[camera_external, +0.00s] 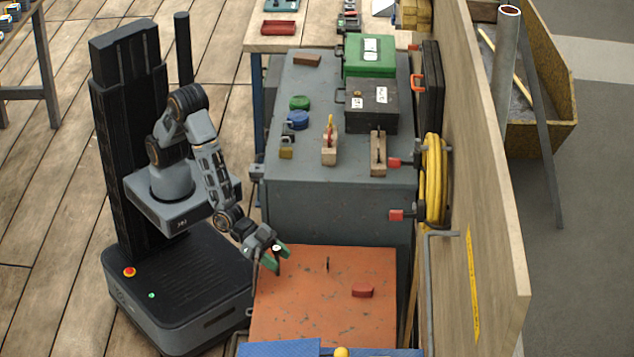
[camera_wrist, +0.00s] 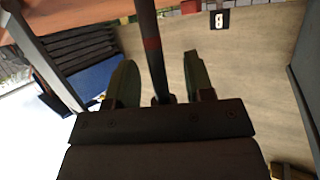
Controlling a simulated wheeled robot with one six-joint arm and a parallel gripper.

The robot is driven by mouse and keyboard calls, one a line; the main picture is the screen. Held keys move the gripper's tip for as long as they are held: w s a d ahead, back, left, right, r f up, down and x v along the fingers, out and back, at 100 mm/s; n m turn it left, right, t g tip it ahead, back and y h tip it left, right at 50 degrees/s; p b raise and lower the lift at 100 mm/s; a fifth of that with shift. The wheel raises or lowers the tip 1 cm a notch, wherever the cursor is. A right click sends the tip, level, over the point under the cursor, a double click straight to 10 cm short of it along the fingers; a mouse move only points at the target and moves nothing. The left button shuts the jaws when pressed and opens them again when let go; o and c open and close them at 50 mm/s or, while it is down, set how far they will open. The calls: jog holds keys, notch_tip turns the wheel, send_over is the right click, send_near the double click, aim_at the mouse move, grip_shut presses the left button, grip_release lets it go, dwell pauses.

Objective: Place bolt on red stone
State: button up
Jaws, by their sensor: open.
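A small dark upright piece (camera_external: 327,264), which looks like the bolt, stands on the orange tabletop (camera_external: 300,310). A red block (camera_external: 362,291), which looks like the red stone, lies to its right and nearer the camera. My gripper (camera_external: 266,263) is at the tabletop's back left corner, left of the dark piece and apart from it. Its green fingers are spread. In the wrist view my gripper (camera_wrist: 160,62) is open, and a dark rod with a reddish band shows between the fingers; I cannot tell what it is. The bolt is not clear in the wrist view.
A grey workbench (camera_external: 340,205) with a green case (camera_external: 369,55), a dark case (camera_external: 371,105) and clamps stands behind the orange table. A wooden panel (camera_external: 490,180) with a yellow coil (camera_external: 432,180) bounds the right side. The orange top is mostly clear.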

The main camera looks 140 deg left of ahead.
grip_shut()
dwell(0.3)
